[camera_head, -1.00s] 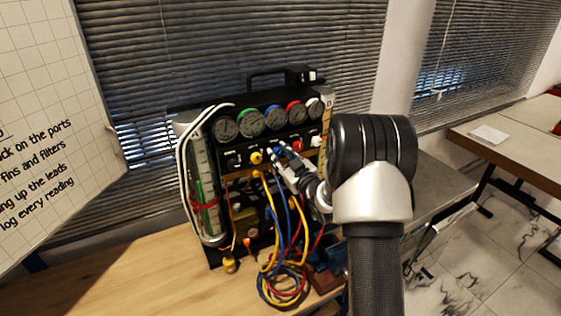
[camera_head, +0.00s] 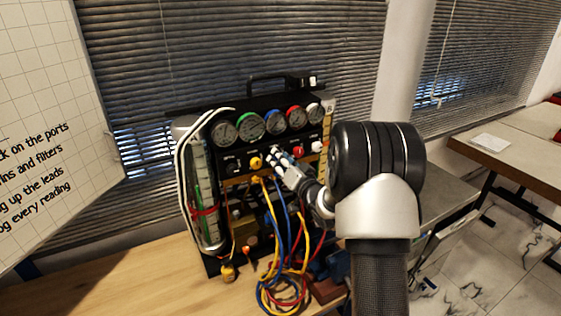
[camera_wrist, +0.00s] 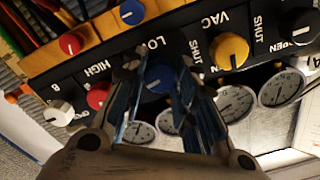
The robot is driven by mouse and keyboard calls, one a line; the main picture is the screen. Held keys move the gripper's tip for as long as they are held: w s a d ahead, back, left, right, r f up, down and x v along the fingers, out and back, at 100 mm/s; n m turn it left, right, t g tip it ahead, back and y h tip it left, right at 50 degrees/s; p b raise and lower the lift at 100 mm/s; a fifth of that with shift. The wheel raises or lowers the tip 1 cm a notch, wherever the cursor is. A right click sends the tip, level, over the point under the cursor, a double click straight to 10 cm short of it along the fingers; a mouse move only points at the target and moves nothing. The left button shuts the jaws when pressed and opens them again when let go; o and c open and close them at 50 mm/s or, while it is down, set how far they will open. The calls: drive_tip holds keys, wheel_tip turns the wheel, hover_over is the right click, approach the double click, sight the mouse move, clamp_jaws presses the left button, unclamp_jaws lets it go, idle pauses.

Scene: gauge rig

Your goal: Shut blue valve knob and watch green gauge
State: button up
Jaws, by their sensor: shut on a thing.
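The blue valve knob (camera_wrist: 158,78) is on the black panel in the wrist view, under the "LOW" lettering, with a pale mark on its face. My gripper (camera_wrist: 158,70) has its two fingers on either side of this knob, shut on it. In the head view my gripper (camera_head: 279,155) reaches the panel from the right and mostly covers the knob. The green gauge (camera_head: 249,124) is the green-rimmed dial, second from left in the gauge row. Its needle is too small to read.
A yellow knob (camera_wrist: 229,51) and a red knob (camera_wrist: 98,96) flank the blue one closely. Several coloured hoses (camera_head: 283,290) hang and coil below the panel. The wooden table (camera_head: 150,275) is bare at front left.

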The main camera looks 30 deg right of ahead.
drive_tip(key=shift+m, duration=0.8)
drive_tip(key=o, duration=1.1)
drive_tip(key=shift+s, duration=0.1)
drive_tip(key=s, duration=1.1)
drive_tip(key=shift+s+d, duration=0.2)
drive_tip(key=shift+s, duration=0.2)
